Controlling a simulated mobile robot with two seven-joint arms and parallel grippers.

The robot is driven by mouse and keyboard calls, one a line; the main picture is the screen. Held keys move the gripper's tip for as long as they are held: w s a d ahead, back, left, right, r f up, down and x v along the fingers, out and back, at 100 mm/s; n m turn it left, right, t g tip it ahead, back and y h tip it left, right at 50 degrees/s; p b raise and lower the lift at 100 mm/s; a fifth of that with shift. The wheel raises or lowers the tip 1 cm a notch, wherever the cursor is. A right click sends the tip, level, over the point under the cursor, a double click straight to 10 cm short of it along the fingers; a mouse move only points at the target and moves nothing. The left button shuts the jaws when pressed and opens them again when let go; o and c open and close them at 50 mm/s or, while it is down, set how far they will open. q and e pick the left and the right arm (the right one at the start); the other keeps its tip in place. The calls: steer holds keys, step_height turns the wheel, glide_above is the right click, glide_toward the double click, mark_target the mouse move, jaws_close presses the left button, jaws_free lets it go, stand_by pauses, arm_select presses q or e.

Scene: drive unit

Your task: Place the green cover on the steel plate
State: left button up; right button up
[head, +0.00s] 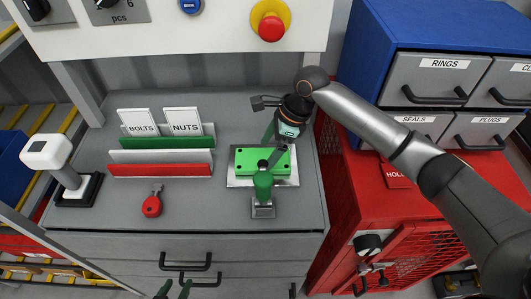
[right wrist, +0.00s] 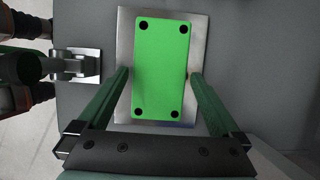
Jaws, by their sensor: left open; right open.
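The green cover (head: 284,168) is a flat rectangular block with black round holes near its corners. It lies on the steel plate (head: 234,182), whose bare rim shows around it. In the right wrist view the cover (right wrist: 161,70) lies lengthwise on the plate (right wrist: 126,35). My right gripper (head: 274,145) is over the cover. Its green fingers are open, one on each long side of the cover, and appear apart from it. My left gripper (head: 173,289) shows only its green fingertips at the bottom edge. They are apart and empty.
A green-handled clamp-like fixture (head: 263,208) stands at the plate's front edge. A red tool (head: 152,204), racks labelled BOLTS (head: 140,122) and NUTS (head: 183,121), and a white-headed device (head: 48,151) stand left. A red cabinet (head: 335,190) is right. Bench between the red tool and plate is clear.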

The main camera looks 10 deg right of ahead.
steer(key=w+v, duration=0.1)
steer(key=v, duration=0.9)
steer(key=shift+s+r, duration=0.2)
steer(key=shift+s, duration=0.25)
